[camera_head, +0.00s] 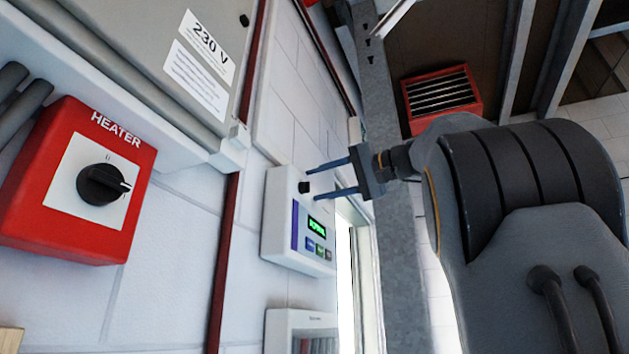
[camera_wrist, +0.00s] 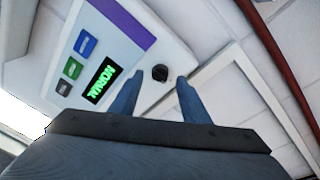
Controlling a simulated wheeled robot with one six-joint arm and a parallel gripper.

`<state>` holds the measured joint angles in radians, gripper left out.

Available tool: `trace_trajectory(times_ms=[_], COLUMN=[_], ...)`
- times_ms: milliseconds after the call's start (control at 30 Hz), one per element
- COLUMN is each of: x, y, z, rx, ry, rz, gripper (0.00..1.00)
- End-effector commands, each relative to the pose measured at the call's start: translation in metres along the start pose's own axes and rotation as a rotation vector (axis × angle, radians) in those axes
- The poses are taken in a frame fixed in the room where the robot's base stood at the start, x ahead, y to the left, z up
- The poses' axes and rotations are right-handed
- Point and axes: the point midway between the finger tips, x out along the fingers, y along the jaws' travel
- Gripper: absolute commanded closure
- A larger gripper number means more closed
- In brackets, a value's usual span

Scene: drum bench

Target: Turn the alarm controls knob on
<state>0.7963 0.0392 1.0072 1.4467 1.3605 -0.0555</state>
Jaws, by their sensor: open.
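The alarm control box (camera_head: 280,225) is a white wall unit with a purple strip, a green lit display (camera_head: 317,224) and several small buttons. Its small black knob (camera_head: 304,187) sits near the top of the box. My gripper (camera_head: 310,184) is open, with its two blue fingers pointing at the box on either side of the knob's line. In the wrist view the knob (camera_wrist: 160,73) shows just beyond and between the open fingertips (camera_wrist: 160,80). The fingers do not appear to touch it. The display (camera_wrist: 101,80) reads something like "NORM", partly unclear.
A red heater box (camera_head: 75,180) with a black rotary switch (camera_head: 103,184) is on the wall at left. A grey 230 V cabinet (camera_head: 150,60) hangs above. Another white panel (camera_head: 300,325) is below the alarm box. A grey metal post (camera_head: 375,90) stands behind my gripper.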

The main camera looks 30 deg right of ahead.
Motion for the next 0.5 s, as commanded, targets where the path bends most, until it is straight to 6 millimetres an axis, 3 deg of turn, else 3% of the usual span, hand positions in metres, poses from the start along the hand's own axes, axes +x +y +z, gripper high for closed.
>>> trace_trajectory(times_ms=[200, 500], x=[0.02, 0.023], y=[-0.001, 0.0], z=[0.0, 0.0], rx=[0.0, -0.001], ry=[0.0, 0.001], rz=[-0.001, 0.0], gripper=[0.58, 0.58])
